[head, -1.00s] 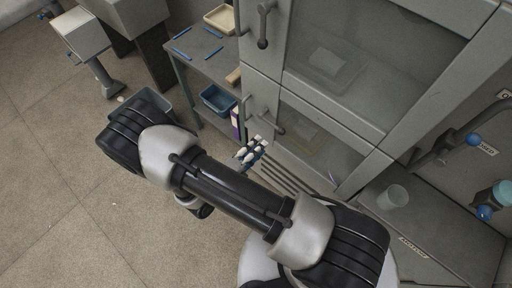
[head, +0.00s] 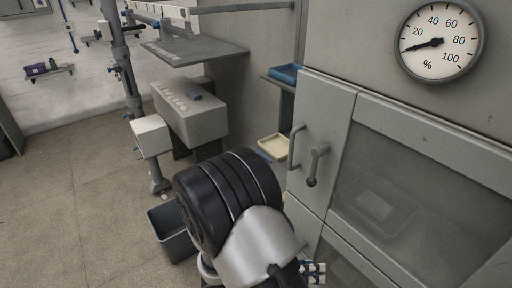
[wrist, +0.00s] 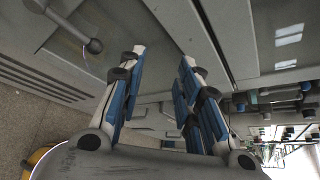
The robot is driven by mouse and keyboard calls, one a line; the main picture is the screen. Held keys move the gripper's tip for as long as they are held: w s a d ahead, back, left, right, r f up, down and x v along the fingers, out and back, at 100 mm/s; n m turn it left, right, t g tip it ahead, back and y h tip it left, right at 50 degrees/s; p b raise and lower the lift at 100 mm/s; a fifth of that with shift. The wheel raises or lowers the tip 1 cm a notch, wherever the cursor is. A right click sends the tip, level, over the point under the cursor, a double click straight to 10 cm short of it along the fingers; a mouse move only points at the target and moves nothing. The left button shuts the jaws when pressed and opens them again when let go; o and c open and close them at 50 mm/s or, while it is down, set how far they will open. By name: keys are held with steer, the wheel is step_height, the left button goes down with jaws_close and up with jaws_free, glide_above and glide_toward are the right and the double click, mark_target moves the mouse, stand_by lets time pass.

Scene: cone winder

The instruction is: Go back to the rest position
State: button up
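My gripper (wrist: 162,72) shows in the wrist view with its blue-padded fingers apart and nothing held between them. It is open and empty. Behind the fingers are grey cabinet panels, and a door handle (wrist: 92,46) shows at the upper left. In the head view my arm is at the bottom centre. Only a small part of my gripper (head: 314,271) shows there, beside the lower cabinet front; the rest is hidden or out of frame.
A grey cabinet (head: 325,105) with handles and a glazed door (head: 425,190) stands close on the right, below a round gauge (head: 442,42). A dark bin (head: 172,236) is just left of my arm. A cream tray (head: 273,147) sits behind. Open floor (head: 85,200) lies left.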

steer(key=s+r+m+t+y+b, duration=0.1)
steer(key=s+r+m+y, duration=0.5)
steer(key=r+m, duration=0.4)
steer(key=s+r+m+t+y, duration=0.1)
steer(key=s+r+m+y, duration=0.6)
steer(key=m, duration=1.3)
steer(key=v, duration=0.3)
steer(key=shift+w+r+b, duration=0.15)
steer(key=shift+r+b, duration=0.1)
steer(key=shift+b, duration=0.15)
steer(key=shift+d, duration=0.1)
steer(key=shift+c, duration=0.2)
